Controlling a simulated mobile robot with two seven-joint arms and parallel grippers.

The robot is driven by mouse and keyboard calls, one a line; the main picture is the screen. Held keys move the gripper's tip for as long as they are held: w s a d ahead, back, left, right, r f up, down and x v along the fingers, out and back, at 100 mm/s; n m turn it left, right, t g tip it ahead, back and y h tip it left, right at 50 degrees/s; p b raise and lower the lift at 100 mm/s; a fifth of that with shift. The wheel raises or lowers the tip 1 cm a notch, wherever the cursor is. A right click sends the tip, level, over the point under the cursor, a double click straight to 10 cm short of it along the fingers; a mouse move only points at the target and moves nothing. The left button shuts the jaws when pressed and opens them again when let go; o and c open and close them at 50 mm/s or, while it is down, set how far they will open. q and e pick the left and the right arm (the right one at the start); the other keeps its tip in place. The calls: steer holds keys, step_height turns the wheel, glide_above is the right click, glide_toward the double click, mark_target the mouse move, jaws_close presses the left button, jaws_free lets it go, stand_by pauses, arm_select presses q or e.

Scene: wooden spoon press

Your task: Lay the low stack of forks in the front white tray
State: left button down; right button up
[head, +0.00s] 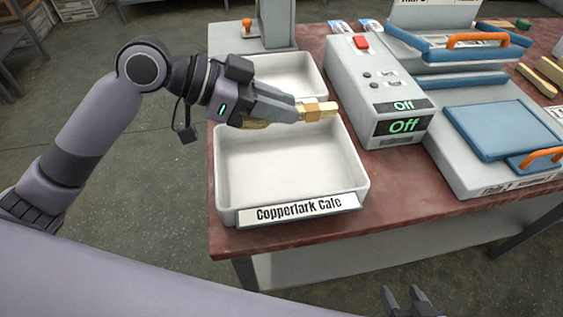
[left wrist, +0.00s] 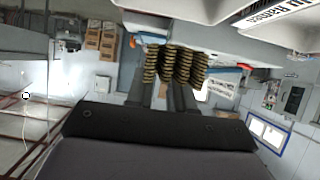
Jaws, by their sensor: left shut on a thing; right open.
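My left gripper (head: 296,113) is shut on a low stack of pale wooden forks (head: 325,110). It holds the stack above the far part of the front white tray (head: 290,200). Part of the stack shows beyond the fingertips and another part shows behind the gripper on the left. In the left wrist view the layered ends of the fork stack (left wrist: 185,66) show near the fingers (left wrist: 166,92). The front tray is empty where I see its floor and bears a "Copperlark Cafe" label. My right gripper (head: 405,298) is open and empty at the bottom edge, in front of the table.
A second white tray (head: 307,68) stands behind the front one. A grey control box (head: 372,85) reading "Off" stands right of the trays. A press with blue plates (head: 500,125) and orange handles is further right. Wooden pieces (head: 540,78) lie at the far right.

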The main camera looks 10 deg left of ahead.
arm_select(q)
glide_above(279, 172)
step_height(279, 172, down, 8)
steer(key=shift+f+b, duration=0.1)
steer(key=shift+b, duration=0.3)
steer(key=shift+f, duration=0.65)
step_height(279, 172, down, 4)
steer(key=shift+r+b, duration=0.1)
steer(key=shift+b, duration=0.2)
steer(key=c, duration=1)
jaws_free()
